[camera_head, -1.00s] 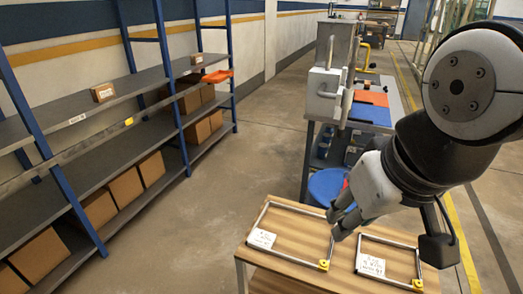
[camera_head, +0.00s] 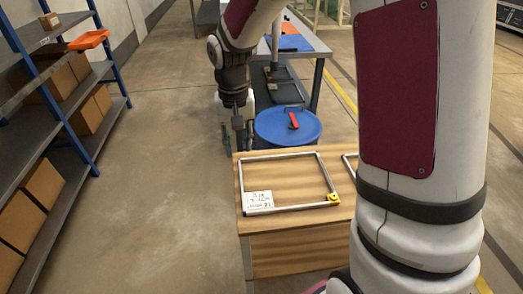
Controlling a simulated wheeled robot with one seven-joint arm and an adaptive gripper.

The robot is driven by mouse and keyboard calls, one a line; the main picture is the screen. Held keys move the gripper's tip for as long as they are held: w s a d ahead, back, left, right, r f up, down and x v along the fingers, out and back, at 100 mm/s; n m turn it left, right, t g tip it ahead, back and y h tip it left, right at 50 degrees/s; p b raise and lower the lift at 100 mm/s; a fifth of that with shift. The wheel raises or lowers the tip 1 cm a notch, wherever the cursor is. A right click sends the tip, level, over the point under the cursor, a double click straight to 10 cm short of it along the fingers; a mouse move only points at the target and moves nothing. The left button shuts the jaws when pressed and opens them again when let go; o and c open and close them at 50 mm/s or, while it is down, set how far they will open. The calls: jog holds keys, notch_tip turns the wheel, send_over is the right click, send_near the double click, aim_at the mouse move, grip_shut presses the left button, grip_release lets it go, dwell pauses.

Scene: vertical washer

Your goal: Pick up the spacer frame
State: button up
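A thin grey rectangular spacer frame (camera_head: 282,156) lies flat on the wooden table (camera_head: 300,238). It has a white label at its near left corner and a yellow piece at its near right corner. A second similar frame (camera_head: 346,160) lies to its right, mostly hidden behind my arm. My gripper (camera_head: 238,138) points down near the table's far left corner, apart from both frames. It holds no frame. Its fingers are small and dark, and their opening is unclear.
A blue drum (camera_head: 276,124) with a red piece on top stands behind the table. A workbench (camera_head: 318,66) stands beyond it. Shelves with boxes (camera_head: 44,184) line the left side. The floor (camera_head: 175,180) between shelves and table is clear.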

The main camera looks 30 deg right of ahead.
jog(key=b, duration=0.2)
send_over(242, 185)
jog(key=f, duration=1)
jog(key=shift+a+f, duration=0.3)
jog(key=shift+a, duration=0.1)
jog(key=shift+d+f, duration=0.2)
jog(key=shift+f, duration=1.3)
jog(key=shift+d+f, duration=0.15)
jog(key=shift+f, duration=1.35)
grip_shut()
